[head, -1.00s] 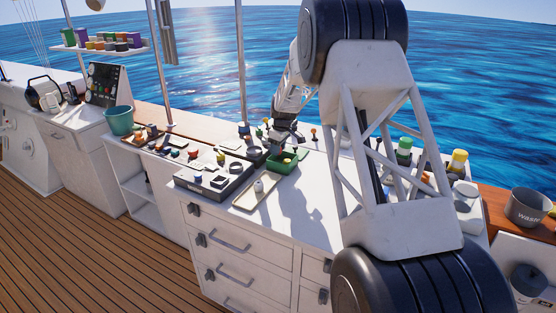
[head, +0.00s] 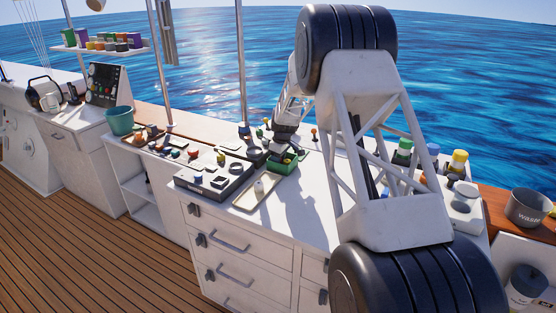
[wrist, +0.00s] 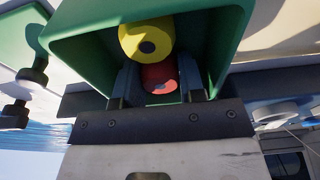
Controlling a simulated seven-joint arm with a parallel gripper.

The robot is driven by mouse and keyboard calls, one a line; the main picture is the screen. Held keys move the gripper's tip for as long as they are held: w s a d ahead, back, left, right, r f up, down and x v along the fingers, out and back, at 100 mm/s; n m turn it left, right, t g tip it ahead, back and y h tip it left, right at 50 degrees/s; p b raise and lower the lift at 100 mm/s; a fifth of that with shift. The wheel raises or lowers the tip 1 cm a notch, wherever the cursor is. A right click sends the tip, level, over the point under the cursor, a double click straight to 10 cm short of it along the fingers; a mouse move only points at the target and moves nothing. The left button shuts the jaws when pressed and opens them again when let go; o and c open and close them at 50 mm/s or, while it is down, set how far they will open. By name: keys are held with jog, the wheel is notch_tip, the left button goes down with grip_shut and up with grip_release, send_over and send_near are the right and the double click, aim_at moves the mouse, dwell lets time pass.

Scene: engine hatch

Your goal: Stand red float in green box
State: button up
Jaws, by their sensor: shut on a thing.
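The green box (head: 287,167) stands on the white counter behind a cream tray in the head view. In the wrist view, the open side of the green box (wrist: 75,50) faces me and surrounds my fingertips. My gripper (wrist: 158,80) is shut on the red float (wrist: 160,77), which sits between the two fingers inside the box opening. A yellow round piece with a dark centre (wrist: 147,42) shows just beyond the red float; I cannot tell if they touch. In the head view, my gripper (head: 283,148) is at the box, and the red float is hidden there. The float's lower end is hidden.
The cream tray (head: 248,200) with a small pale item lies in front of the box. A dark panel (head: 212,180) with small parts is to the left. Several small knobbed pieces stand close behind the box. Counter to the right of the tray is clear.

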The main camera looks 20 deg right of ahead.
jog(key=shift+f, duration=0.15)
jog(key=o, duration=1)
jog(key=shift+c, duration=0.2)
notch_tip(320, 180, up, 12)
jog(key=s+d, duration=0.1)
jog(key=shift+d, duration=0.15)
jog(key=shift+s, duration=0.1)
jog(key=shift+s+r, duration=0.1)
jog(key=shift+r, duration=0.1)
dwell(0.4)
